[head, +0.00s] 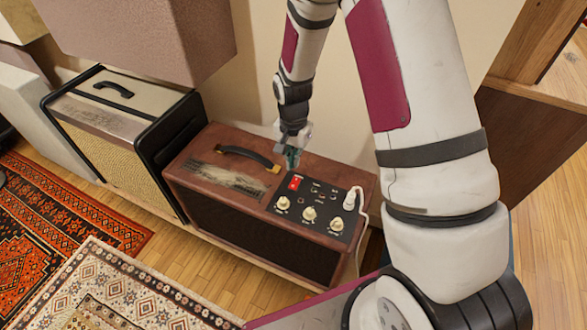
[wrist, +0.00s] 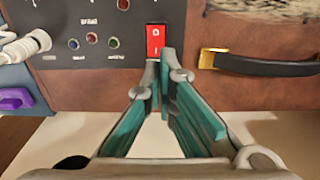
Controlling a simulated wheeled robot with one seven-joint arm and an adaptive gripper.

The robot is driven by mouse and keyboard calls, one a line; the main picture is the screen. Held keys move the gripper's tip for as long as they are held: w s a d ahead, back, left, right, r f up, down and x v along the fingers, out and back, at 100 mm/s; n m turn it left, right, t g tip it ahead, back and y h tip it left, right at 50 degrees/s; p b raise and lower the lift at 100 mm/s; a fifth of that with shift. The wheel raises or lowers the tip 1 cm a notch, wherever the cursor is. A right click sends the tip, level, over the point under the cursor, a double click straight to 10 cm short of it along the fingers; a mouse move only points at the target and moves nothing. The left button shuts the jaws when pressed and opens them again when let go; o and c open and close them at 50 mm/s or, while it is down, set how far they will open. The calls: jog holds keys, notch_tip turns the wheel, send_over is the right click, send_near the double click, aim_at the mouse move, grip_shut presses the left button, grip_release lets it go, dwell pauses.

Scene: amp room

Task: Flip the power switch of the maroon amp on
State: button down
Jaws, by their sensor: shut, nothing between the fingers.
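The maroon amp (head: 190,180) stands on the floor, with a black control panel (head: 325,196) on the right part of its top. Its red power switch (head: 295,182) sits at the panel's upper left. In the wrist view the red switch (wrist: 155,41) shows white marks on its face. My gripper (head: 291,158) is above the back edge of the amp, close behind the switch. In the wrist view my gripper's (wrist: 160,62) teal-padded fingers are together at the tips, at the lower edge of the switch. I cannot tell whether they touch it. The fingertips hide the switch's lower end.
A white plug (head: 350,199) with a cable sits at the panel's right edge. Cream knobs (head: 309,213) line its front. A black handle (head: 247,156) is left of the switch. A cream-and-black amp (head: 120,110) stands to the left. Patterned rugs (head: 110,285) lie in front.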

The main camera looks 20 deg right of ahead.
notch_tip(320, 180, up, 7)
jog(key=p, duration=0.1)
dwell(0.5)
